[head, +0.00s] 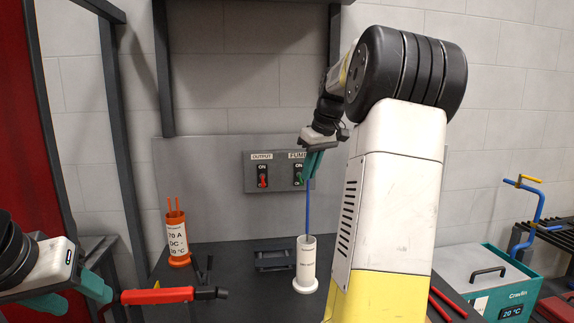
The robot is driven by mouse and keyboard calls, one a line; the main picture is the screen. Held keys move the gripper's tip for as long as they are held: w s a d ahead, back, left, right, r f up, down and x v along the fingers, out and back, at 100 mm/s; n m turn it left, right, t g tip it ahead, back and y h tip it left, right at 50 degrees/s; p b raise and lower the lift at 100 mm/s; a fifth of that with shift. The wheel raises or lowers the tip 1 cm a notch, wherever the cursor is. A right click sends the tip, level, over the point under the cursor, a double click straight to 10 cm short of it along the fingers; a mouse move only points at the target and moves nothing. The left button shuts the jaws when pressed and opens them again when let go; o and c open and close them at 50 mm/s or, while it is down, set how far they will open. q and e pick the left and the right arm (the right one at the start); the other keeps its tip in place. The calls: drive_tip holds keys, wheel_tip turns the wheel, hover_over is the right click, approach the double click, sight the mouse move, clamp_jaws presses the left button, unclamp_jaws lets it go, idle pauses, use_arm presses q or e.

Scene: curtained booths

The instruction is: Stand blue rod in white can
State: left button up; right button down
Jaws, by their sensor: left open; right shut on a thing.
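A white can (305,278) stands upright on the dark bench in the middle of the head view. A thin blue rod (307,208) hangs near vertical above it, with its lower end at the can's mouth. I cannot tell whether the tip is inside the rim or just behind it. My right gripper (313,162), with green fingers, is shut on the upper end of the rod. My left gripper (75,295) is open at the lower left, apart from the can.
An orange can (177,240) holding orange rods stands at the back left. A red-handled tool (160,295) lies by my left gripper. A dark block (274,260) sits beside the white can. A switch panel (279,171) is behind. A teal box (490,285) stands at right.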

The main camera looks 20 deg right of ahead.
drive_tip(key=shift+f, duration=5.55)
drive_tip(key=c, duration=1.5)
unclamp_jaws()
drive_tip(key=v, duration=0.7)
drive_tip(key=shift+s+r, duration=0.15)
drive_tip(key=shift+r, duration=0.25)
